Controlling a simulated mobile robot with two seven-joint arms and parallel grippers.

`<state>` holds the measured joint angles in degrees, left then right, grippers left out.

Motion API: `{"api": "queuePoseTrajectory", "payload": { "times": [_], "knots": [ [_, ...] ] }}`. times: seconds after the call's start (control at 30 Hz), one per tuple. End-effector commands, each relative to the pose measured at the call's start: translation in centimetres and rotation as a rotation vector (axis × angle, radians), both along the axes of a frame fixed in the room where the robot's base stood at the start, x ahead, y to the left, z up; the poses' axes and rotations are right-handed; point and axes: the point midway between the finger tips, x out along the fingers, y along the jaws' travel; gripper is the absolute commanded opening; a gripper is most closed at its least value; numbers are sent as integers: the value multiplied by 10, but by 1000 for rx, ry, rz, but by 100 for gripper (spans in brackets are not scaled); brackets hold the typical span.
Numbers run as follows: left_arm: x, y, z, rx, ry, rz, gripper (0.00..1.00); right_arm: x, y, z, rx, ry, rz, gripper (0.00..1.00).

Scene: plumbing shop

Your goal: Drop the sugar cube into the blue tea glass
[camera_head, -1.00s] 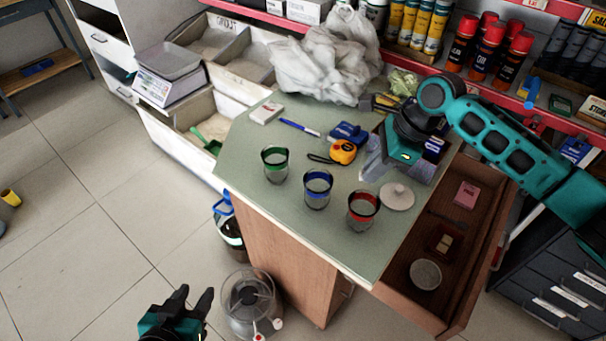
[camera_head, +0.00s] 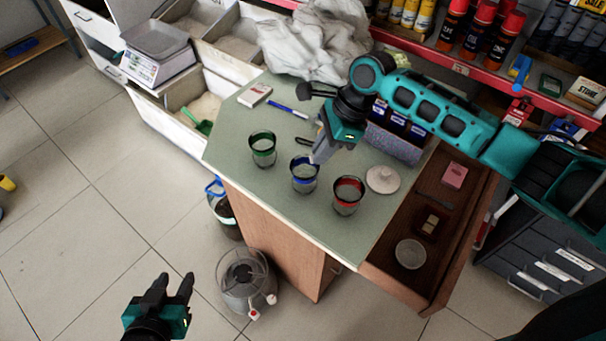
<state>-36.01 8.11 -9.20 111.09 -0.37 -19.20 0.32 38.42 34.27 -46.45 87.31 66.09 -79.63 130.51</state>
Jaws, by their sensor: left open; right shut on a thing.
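The blue tea glass (camera_head: 304,178) stands upright on the green counter (camera_head: 240,122), between the green-rimmed glass (camera_head: 262,150) and the red-rimmed glass (camera_head: 347,196). My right gripper (camera_head: 316,156) points down just above the blue glass's rim, at its back right side. It is shut on a small whitish thing at its fingertips, which fits the sugar cube but is mostly hidden. The glass looks empty of any cube. My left gripper (camera_head: 175,288) is open and empty, low over the floor and away from the counter.
A white lid (camera_head: 383,179) lies near the red glass. My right arm hides part of the counter's back.

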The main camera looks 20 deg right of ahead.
Motion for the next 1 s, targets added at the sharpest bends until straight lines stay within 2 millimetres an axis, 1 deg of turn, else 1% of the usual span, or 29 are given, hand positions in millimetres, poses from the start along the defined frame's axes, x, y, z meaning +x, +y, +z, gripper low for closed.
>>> {"api": "queuePoseTrajectory", "payload": {
  "times": [0.03,0.1,0.23,0.33,0.57,0.6,0.87,0.9,1.0],
  "knots": [
    [0,0,-11,0,-2,-1,43,0,0,-11,0,-1,0,0],
    [1,-1,-20,-1,-4,-2,43,0,0,-16,0,-2,0,0],
    [-1,-1,-32,0,4,-3,43,1,0,-21,1,-2,-1,0],
    [-1,-1,-34,0,5,-3,43,1,0,-21,1,-2,-2,0],
    [1,-1,-31,0,0,-4,43,0,0,-19,1,-1,-1,0],
    [1,-1,-31,0,-1,-4,43,0,0,-19,0,-1,-1,16],
    [4,-2,-28,-1,-9,-4,43,0,0,-19,0,-1,-1,41],
    [4,-2,-28,-1,-10,-4,43,0,0,-19,0,-1,-1,43],
    [4,-1,-28,-1,-10,-4,43,0,0,-20,0,-1,-1,43]
  ]
}}
